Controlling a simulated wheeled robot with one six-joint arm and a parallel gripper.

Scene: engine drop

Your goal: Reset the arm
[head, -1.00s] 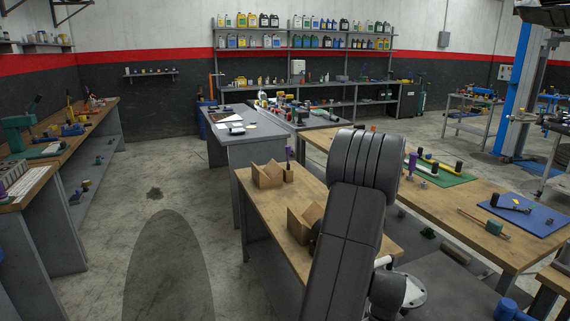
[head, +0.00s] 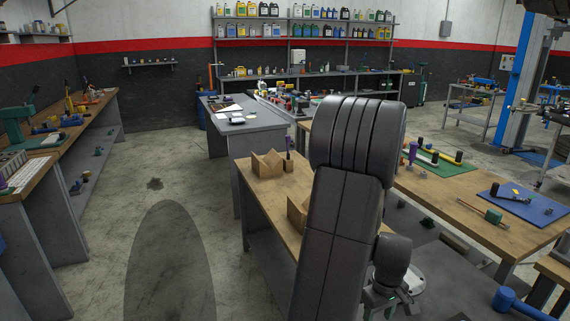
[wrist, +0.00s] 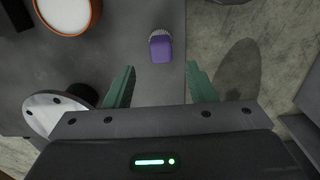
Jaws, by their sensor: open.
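My gripper (wrist: 160,85) is open in the wrist view, with its two green fingers apart and nothing between them. A purple-topped object (wrist: 160,48) with a pale ribbed end stands or lies on a grey surface (wrist: 225,20) beyond the fingertips. In the head view my dark arm rises in front of the wooden bench, and part of my gripper (head: 380,300) shows low behind it, its fingers mostly hidden.
A wooden bench (head: 262,200) holds cardboard boxes (head: 268,163). A grey table (head: 245,138) stands behind it. A right bench carries a green mat (head: 445,167) and a blue mat (head: 522,208). Another bench (head: 70,135) lines the left. Open floor (head: 100,250) lies between.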

